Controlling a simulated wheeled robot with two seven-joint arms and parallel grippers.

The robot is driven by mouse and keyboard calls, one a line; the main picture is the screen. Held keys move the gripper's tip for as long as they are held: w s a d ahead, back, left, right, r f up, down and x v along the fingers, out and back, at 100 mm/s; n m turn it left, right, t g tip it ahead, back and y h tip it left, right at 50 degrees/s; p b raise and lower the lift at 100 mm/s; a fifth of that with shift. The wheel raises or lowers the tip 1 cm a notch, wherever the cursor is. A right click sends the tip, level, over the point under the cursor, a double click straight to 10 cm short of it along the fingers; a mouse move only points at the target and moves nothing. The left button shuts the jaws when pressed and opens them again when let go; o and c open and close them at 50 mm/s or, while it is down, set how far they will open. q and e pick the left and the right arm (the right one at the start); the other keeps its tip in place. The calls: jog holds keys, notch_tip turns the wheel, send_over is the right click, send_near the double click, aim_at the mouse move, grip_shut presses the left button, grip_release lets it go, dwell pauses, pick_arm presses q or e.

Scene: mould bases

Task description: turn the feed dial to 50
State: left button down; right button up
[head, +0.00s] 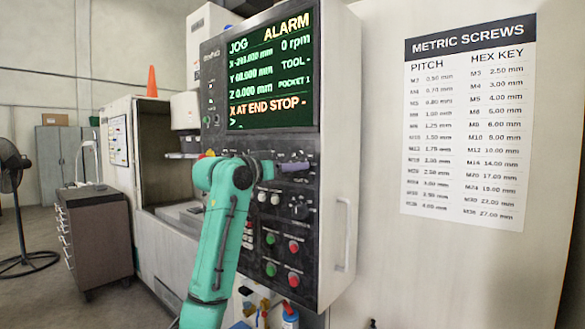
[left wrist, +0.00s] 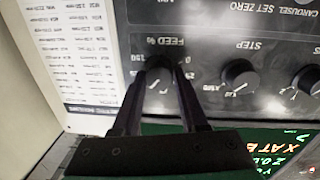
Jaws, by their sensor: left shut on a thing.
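The feed dial (left wrist: 159,84) is a dark round knob under the label "FEED %" in the left wrist view, which shows the panel upside down. The marks 150 and 0 can be read at its two sides. A light pointer line shows on the knob, but its exact value cannot be read. My left gripper (left wrist: 160,90) is shut on the dial, one dark finger on each side. My right gripper is in neither view.
The step dial (left wrist: 240,75) is beside the feed dial. The panel (head: 262,240) carries several buttons and another knob (head: 299,211) below my gripper. The screen (head: 270,70) reads "ALARM" and "X AT END STOP". A door handle (head: 345,235) stands out at right.

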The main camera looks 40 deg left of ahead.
pick_arm(q)
jog(key=shift+n, duration=0.4)
jog(key=shift+f+n+t+y, duration=0.1)
jog(key=shift+n+t+y, duration=0.2)
jog(key=shift+n, duration=3.55)
jog(key=shift+n+t+y, duration=0.1)
jog(key=shift+n+y, duration=0.3)
jog(key=shift+n, duration=3.45)
jog(key=shift+c, duration=2.2)
grip_release()
